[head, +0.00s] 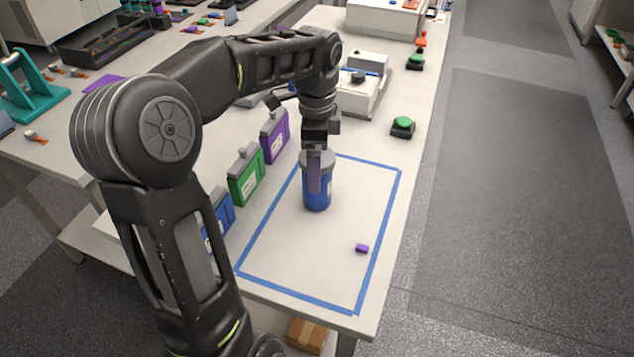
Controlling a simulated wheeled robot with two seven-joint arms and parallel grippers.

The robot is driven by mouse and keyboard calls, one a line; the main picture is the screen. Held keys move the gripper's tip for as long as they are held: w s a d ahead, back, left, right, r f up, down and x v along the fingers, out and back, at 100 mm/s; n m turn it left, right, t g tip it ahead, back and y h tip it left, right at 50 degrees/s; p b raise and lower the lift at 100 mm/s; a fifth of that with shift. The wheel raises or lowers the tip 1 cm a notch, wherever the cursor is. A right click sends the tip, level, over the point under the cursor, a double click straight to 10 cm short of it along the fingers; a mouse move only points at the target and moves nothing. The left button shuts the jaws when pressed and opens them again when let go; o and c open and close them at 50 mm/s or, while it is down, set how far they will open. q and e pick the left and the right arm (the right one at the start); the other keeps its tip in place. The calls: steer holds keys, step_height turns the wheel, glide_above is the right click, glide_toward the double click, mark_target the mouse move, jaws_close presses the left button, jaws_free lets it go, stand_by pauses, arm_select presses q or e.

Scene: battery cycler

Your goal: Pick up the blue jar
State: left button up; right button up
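The blue jar (318,197) with a grey lid stands upright in the upper left part of a blue-taped rectangle on the white table. My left gripper (315,178) points straight down over the jar. One finger shows in front of the jar's near side and reaches down past the lid; the other finger is hidden behind the jar. I cannot tell whether the fingers press on the jar or stand apart from it. The jar appears to rest on the table. My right gripper is not in view.
A small purple block (362,248) lies inside the taped rectangle (385,222). Purple (275,138), green (246,180) and blue (220,212) battery-like cases stand along its left side. A green button (403,124) and a white device (362,92) are beyond.

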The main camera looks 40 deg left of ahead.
arm_select(q)
steer(key=shift+f, duration=1.5)
steer(key=c, duration=1.6)
steer(key=shift+o, duration=0.2)
step_height(320, 180, up, 7)
steer(key=shift+w+r, duration=0.1)
step_height(320, 180, up, 2)
steer(key=shift+r+p, duration=0.1)
steer(key=shift+p, duration=0.55)
steer(key=shift+r+p, duration=0.45)
steer(key=shift+p, duration=0.1)
